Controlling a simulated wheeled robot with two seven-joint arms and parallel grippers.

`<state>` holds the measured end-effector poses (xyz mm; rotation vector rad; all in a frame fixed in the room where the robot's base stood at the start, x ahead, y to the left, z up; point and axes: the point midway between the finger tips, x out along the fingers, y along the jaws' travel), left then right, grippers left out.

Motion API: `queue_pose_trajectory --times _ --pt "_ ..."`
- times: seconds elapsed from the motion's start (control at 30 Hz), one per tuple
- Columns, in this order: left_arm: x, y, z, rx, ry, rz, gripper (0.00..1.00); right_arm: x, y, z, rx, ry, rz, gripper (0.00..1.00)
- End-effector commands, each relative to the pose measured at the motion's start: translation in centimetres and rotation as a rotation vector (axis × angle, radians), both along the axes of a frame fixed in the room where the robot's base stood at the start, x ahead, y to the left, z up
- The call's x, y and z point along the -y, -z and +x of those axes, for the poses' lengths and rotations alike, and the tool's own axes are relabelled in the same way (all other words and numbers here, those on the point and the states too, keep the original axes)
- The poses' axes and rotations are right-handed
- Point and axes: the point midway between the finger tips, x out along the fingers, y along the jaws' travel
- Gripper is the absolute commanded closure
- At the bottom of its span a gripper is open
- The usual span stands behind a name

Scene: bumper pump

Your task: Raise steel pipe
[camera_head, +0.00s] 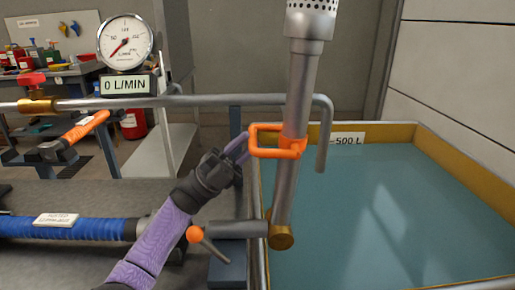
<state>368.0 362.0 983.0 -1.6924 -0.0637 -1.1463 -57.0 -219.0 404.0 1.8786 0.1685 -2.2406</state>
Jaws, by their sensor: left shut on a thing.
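The steel pipe (304,90) stands near upright, leaning slightly, above the left edge of the water tank. A perforated strainer (311,17) is at its top end, and its lower end meets a brass joint (281,237). An orange handle (266,141) is clamped around the pipe and sticks out to its left. My left gripper (240,148) comes from the lower left and is shut on the orange handle. My right gripper is not in view.
The water tank (403,134), marked 500 L, fills the right. A gauge (125,43) reading 0 L/MIN stands on a horizontal pipe at left. A blue hose (90,229) and an orange-handled tool (84,127) lie left. An orange-knobbed lever (195,234) is below my gripper.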

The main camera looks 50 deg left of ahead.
Motion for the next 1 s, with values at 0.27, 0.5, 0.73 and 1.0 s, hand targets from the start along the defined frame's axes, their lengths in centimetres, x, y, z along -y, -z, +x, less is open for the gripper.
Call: queue_pose_trajectory --times 0.27,0.5,0.73,1.0 --pt "-0.6 1.1 -0.8 0.034 0.004 -0.036 1.0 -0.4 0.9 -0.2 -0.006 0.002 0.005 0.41" --pt "-0.8 1.2 -1.1 0.05 0.006 -0.048 1.0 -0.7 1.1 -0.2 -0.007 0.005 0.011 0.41" --pt "-0.8 1.2 -1.1 0.052 0.006 -0.05 1.0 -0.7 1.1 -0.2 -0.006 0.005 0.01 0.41" --pt "-0.8 1.2 -1.1 0.052 0.005 -0.05 0.59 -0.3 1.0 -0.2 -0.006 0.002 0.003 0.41"
